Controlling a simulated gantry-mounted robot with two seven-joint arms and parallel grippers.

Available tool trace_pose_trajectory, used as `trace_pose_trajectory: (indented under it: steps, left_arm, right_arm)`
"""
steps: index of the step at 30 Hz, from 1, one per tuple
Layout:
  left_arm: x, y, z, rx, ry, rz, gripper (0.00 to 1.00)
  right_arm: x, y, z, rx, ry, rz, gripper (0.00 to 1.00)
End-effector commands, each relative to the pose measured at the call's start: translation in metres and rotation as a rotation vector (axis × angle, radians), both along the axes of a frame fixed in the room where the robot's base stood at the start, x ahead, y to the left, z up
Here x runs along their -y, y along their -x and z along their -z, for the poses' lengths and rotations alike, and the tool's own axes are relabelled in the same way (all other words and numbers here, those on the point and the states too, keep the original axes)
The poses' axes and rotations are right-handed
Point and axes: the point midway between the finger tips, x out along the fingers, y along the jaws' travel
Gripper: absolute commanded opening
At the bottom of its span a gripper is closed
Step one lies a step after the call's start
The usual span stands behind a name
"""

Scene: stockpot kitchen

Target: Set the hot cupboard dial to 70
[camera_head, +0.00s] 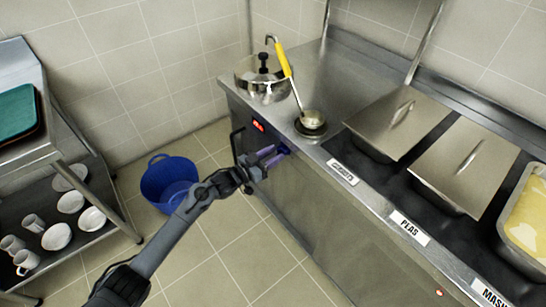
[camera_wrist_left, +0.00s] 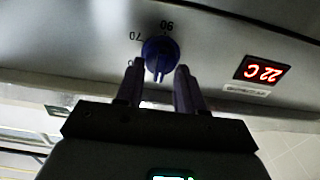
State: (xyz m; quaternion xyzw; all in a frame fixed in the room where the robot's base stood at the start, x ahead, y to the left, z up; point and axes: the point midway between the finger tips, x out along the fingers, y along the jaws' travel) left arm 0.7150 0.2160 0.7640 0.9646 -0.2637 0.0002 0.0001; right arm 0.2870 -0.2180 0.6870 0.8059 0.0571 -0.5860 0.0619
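The blue-purple dial (camera_wrist_left: 160,52) is on the front panel of the hot cupboard (camera_head: 330,215). In the left wrist view, upside-down numbers 90 and 70 stand around it; I cannot tell where its pointer is. In the head view the dial (camera_head: 284,149) is partly hidden by my fingers. My left gripper (camera_head: 273,155) points at the panel, its two fingers apart. In the left wrist view its fingertips (camera_wrist_left: 160,68) are on either side of the dial's near edge, with no clear contact. A red display (camera_wrist_left: 262,70) reads 22 C, upside down. My right gripper is out of view.
A steel pot (camera_head: 262,80) and a yellow-handled ladle (camera_head: 288,72) are on the counter above the dial. Lidded wells (camera_head: 400,125) line the counter. A blue bucket (camera_head: 170,182) stands on the floor beside a trolley (camera_head: 95,190) with bowls and mugs.

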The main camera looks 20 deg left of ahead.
Motion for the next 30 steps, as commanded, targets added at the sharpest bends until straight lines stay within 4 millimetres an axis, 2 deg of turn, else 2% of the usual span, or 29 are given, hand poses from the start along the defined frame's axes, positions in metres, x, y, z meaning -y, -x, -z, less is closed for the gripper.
trace_pose_trajectory:
  steps: [10,18,30]
  left_arm:
    - [0.0017,-0.0027,0.0,0.0,0.0,0.0,0.38]
    - [0.0017,-0.0026,0.0,0.0,0.0,0.0,0.0]
    - [0.0017,-0.0025,-0.0002,0.017,-0.028,0.001,0.0]
  right_arm:
    - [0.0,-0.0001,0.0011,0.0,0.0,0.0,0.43]
    - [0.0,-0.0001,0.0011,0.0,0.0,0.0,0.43]
    - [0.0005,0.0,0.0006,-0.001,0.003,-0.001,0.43]
